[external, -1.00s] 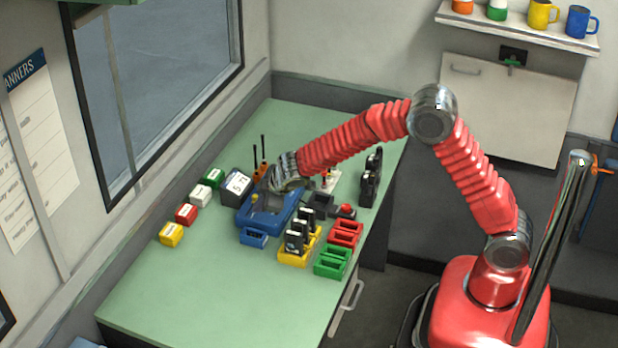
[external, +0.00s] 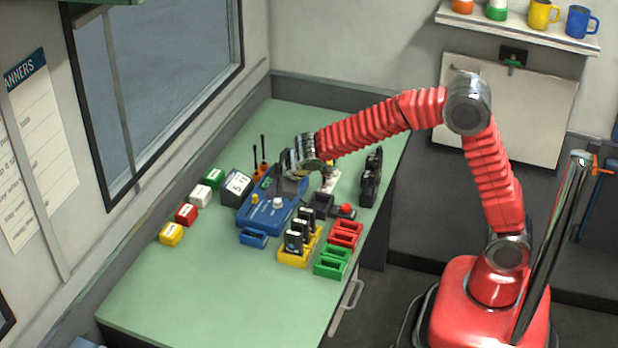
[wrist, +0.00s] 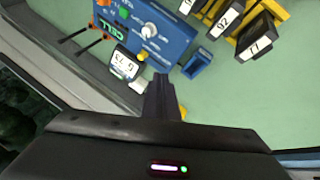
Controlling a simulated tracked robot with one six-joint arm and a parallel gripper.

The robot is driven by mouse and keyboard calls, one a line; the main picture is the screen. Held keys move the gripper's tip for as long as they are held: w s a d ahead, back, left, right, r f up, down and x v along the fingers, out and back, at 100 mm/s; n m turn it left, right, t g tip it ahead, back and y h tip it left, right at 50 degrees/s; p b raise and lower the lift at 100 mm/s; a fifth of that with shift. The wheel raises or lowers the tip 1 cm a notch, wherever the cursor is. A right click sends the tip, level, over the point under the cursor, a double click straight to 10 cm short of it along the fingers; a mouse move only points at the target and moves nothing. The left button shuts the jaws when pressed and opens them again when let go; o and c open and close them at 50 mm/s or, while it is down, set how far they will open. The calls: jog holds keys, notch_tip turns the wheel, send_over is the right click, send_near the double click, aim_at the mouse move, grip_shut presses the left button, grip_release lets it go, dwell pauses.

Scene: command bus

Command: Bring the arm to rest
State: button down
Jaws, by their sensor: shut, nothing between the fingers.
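My gripper (external: 286,187) is shut and empty, held above the blue console on the green desk. In the wrist view my shut gripper (wrist: 162,88) points down near the console's edge. The blue console (external: 270,214) carries a white knob (external: 278,202) and a yellow knob; it also shows in the wrist view (wrist: 172,33). My red arm reaches over the desk from the right, bent high at the elbow.
Radios stand in a yellow charger (external: 296,257). Red trays (external: 345,235) and green trays (external: 331,263) sit beside it. Several small coloured boxes line the window side. A meter box (external: 237,187) stands left of the console. The desk's front (external: 210,295) is clear.

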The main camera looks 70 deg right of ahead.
jog(key=s+d+r+m, duration=0.1)
jog(key=s+r, duration=0.4)
jog(key=s, duration=0.4)
jog(key=s+r+m, duration=0.2)
jog(key=s+r, duration=0.4)
jog(key=s, duration=0.3)
jog(key=s+a+m+y, duration=0.1)
jog(key=s+a+y, duration=0.1)
jog(key=s, duration=1.7)
jog(key=shift+s+a+g+y, duration=0.25)
jog(key=shift+a+g+y, duration=0.15)
jog(key=shift+a, duration=0.15)
jog(key=c, duration=2.5)
grip_release()
jog(key=shift+f, duration=0.1)
jog(key=shift+c, duration=0.2)
